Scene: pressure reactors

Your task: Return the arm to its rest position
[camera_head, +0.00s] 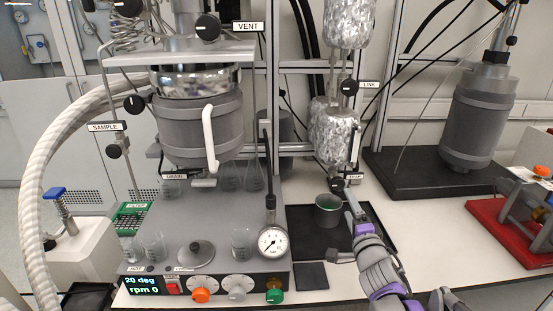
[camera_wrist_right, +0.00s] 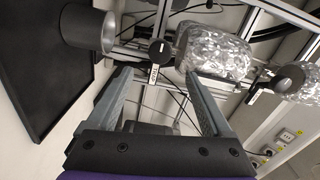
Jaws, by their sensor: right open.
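My right arm comes in from the bottom right of the head view, grey with purple bands. Its gripper (camera_head: 350,205) is just right of a grey metal cup (camera_head: 328,212) and below a small black valve knob (camera_head: 337,185). In the right wrist view the gripper (camera_wrist_right: 158,82) has its two fingers spread, with nothing between them. The cup (camera_wrist_right: 88,28) shows there at the upper left, apart from the fingers. The valve knob (camera_wrist_right: 160,52) shows beyond the fingertips. My left gripper is not in the head view.
The cup stands on a black tray (camera_head: 375,235). Foil-wrapped vessels (camera_head: 335,135) hang above on the metal frame. The reactor stand with a pressure gauge (camera_head: 272,241) is at left. A red tray (camera_head: 505,235) is at right. White bench between the trays is clear.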

